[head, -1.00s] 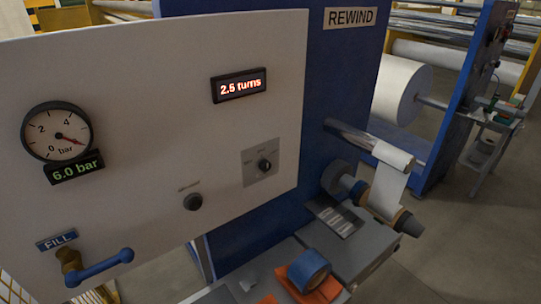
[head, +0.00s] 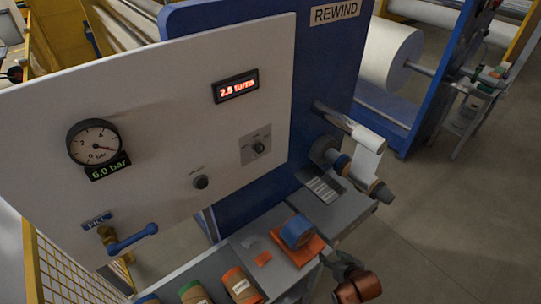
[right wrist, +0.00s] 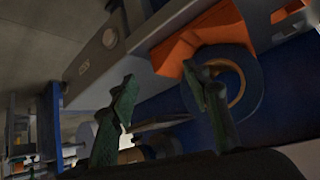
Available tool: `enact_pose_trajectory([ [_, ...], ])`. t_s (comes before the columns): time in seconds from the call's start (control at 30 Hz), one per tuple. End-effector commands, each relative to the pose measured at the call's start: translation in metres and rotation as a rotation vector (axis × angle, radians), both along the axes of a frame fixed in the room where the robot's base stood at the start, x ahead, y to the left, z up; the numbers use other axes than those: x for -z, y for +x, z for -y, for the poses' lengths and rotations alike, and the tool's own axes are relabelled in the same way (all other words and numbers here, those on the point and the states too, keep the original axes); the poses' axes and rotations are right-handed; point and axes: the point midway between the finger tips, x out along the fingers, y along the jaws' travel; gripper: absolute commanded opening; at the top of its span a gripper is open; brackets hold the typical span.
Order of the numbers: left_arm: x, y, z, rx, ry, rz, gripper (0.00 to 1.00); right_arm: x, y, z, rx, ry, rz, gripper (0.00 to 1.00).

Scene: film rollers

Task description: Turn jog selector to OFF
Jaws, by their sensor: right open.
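The jog selector (head: 258,147) is a small dark knob on a grey square plate, low on the right side of the white panel in the head view. Its markings are too small to read and its setting cannot be told. My right gripper (head: 338,264) is at the bottom of the head view, below and right of the selector and well apart from it. In the right wrist view its two dark green fingers (right wrist: 165,100) stand apart with nothing between them. The selector cannot be made out in that view. My left gripper is not in view.
A black button (head: 200,182), a gauge (head: 95,143) and a blue-handled valve (head: 130,239) are on the panel. A rewind shaft (head: 372,188) juts out at right.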

Motion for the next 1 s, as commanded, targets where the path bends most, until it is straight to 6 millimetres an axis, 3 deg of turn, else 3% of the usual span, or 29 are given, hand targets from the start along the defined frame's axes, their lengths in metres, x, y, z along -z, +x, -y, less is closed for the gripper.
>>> enact_pose_trajectory([
  [0.03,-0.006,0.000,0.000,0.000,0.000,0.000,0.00,-0.037,0.025,-0.016,-0.025,0.024,0.072,0.44],
  [0.1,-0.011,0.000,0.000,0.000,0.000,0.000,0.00,-0.085,0.056,-0.041,-0.060,0.072,0.170,0.44],
  [0.3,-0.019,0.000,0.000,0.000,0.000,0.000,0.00,-0.230,0.130,-0.128,-0.203,0.245,0.457,0.44],
  [0.4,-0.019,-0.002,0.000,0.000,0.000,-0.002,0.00,-0.280,0.151,-0.163,-0.267,0.321,0.553,0.44],
  [0.5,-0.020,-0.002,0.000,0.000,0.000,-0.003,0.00,-0.317,0.161,-0.186,-0.315,0.377,0.618,0.44],
  [0.7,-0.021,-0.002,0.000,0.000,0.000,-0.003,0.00,-0.347,0.170,-0.207,-0.358,0.428,0.668,0.44],
  [1.0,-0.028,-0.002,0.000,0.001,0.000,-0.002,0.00,-0.349,0.203,-0.233,-0.359,0.430,0.668,0.44],
])
